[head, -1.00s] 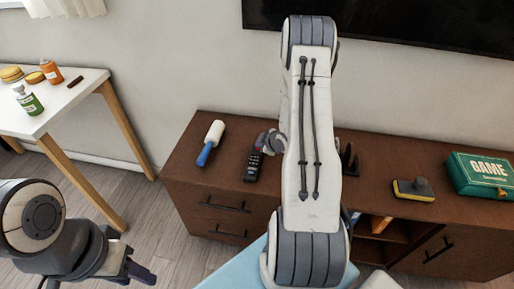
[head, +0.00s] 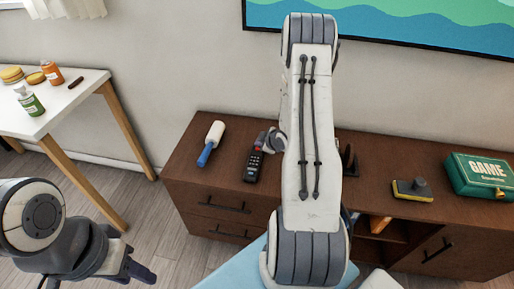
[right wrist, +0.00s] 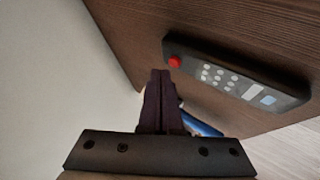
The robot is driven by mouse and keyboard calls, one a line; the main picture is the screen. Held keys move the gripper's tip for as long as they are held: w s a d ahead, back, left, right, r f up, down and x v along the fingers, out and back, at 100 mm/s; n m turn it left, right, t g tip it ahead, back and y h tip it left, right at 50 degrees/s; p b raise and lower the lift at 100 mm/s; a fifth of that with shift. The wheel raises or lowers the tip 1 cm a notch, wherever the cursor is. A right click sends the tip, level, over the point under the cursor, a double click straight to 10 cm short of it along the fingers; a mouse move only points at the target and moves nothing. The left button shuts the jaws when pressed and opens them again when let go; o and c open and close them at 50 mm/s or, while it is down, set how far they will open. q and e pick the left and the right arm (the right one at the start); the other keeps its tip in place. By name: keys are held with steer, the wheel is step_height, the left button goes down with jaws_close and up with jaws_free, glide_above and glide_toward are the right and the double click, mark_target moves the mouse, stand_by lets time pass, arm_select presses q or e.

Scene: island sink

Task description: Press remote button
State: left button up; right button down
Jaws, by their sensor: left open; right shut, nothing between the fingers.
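The black remote (head: 252,168) lies on the brown cabinet. In the right wrist view the remote (right wrist: 243,80) shows a red button (right wrist: 175,61) at one end, grey buttons and a light blue one. My right gripper (head: 261,139) is shut and empty at the remote's far end. In the right wrist view its fingertips (right wrist: 160,73) are beside the red button, with a small gap in the picture; I cannot tell their height above it. The television (head: 400,22) on the wall shows a blue and green picture. My left gripper (head: 142,268) is open and empty at lower left.
A blue-handled roller (head: 212,142) lies left of the remote on the cabinet (head: 187,170). A yellow and grey brush (head: 413,190) and a green game box (head: 482,176) are on the right. A white table (head: 60,105) with bottles stands at left.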

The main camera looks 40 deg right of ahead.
step_height(320, 180, up, 6)
steer(key=p, duration=0.4)
stand_by(0.5)
steer(key=w+a+r+g+p, duration=0.2)
steer(key=w+a+r+p, duration=0.1)
steer(key=a+r, duration=0.7)
steer(key=s+a+r+g+y+p, duration=0.1)
steer(key=s+a+r, duration=0.25)
steer(key=a, duration=0.45)
steer(key=s+a+r+g+p, duration=0.1)
steer(key=s+a+r, duration=0.25)
steer(key=a, duration=0.45)
steer(key=s+a+r+g+p, duration=0.1)
steer(key=s+a+r, duration=0.2)
steer(key=s, duration=0.4)
steer(key=s+a+r+g+p, duration=0.1)
steer(key=s+a+r, duration=0.3)
steer(key=s, duration=0.4)
steer(key=s+a+r+g+y+p, duration=0.1)
steer(key=s+a+r+g, duration=0.2)
steer(key=s+a, duration=0.2)
steer(key=s, duration=0.2)
steer(key=shift+s+a+r, duration=0.15)
steer(key=shift+s+r, duration=0.1)
steer(key=shift+s, duration=0.1)
